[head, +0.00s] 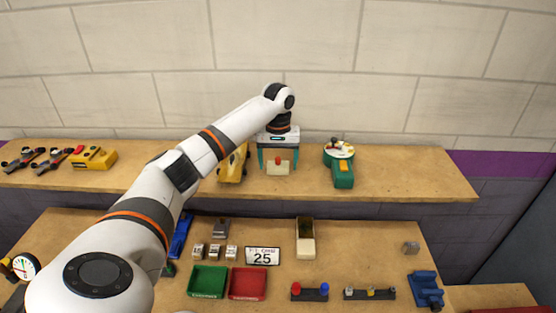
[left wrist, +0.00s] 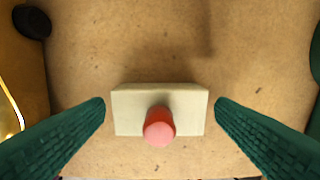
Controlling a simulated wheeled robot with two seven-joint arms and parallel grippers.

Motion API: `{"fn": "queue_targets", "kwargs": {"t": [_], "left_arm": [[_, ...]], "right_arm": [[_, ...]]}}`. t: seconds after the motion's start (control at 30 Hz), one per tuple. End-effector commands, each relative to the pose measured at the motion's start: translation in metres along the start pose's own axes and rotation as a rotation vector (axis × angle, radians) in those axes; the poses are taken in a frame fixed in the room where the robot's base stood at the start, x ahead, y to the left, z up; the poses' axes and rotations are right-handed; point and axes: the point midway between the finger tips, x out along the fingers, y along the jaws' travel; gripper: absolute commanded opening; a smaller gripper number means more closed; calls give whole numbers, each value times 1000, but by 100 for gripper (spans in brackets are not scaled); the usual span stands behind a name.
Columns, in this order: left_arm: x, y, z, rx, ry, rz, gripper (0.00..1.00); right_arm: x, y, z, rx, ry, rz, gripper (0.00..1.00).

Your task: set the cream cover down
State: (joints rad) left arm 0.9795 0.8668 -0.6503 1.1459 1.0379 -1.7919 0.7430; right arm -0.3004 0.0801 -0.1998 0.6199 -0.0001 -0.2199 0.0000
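The cream cover (head: 279,169), a small block with a red knob, sits on the upper shelf (head: 400,180) below my left gripper (head: 278,162). In the left wrist view the cover (left wrist: 130,115) lies between the green fingers of my left gripper (left wrist: 160,104). A narrow gap shows on each side of it, so the fingers are open and apart from it. The underside of the cover is hidden. My right gripper is not in view.
A yellow object (head: 233,165) stands close left of the gripper. A green device with a round dial (head: 340,160) is to the right. The shelf's right end is clear. Below, the bench holds a cream open-topped box (head: 306,249), green (head: 207,282) and red trays (head: 248,284).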

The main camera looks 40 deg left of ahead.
Motion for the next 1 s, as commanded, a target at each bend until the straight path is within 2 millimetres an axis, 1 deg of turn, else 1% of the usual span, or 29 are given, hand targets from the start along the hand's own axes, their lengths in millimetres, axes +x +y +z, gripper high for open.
{"fn": "queue_targets", "kwargs": {"t": [0.17, 0.27, 0.33, 0.47, 0.53, 0.6, 0.67, 0.7, 0.8, 0.9, 1.0], "left_arm": [[0, 0, 0, 0, 0, 0, 79], [-5, 0, 0, 0, -2, -1, 79], [-10, -1, 1, 1, -3, -3, 79], [-33, -1, 1, 0, -5, -6, 79], [-48, -1, 1, 1, -5, -6, 79], [-66, -1, 1, 0, -5, -5, 79], [-78, -1, 0, 0, -5, -5, 79], [-92, 1, 1, -1, -6, -1, 79], [-108, 1, 1, -2, -3, 0, 79], [-118, 0, 0, -1, -3, -1, 79], [-123, 0, 0, -1, -1, 0, 79]], "right_arm": [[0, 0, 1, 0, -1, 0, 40], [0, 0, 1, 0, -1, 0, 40], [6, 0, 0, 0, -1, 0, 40], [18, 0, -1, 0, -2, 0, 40], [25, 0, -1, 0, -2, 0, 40], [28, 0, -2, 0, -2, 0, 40], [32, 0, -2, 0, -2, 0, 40], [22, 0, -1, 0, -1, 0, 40], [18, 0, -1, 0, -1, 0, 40], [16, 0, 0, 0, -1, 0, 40], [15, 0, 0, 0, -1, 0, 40]]}}
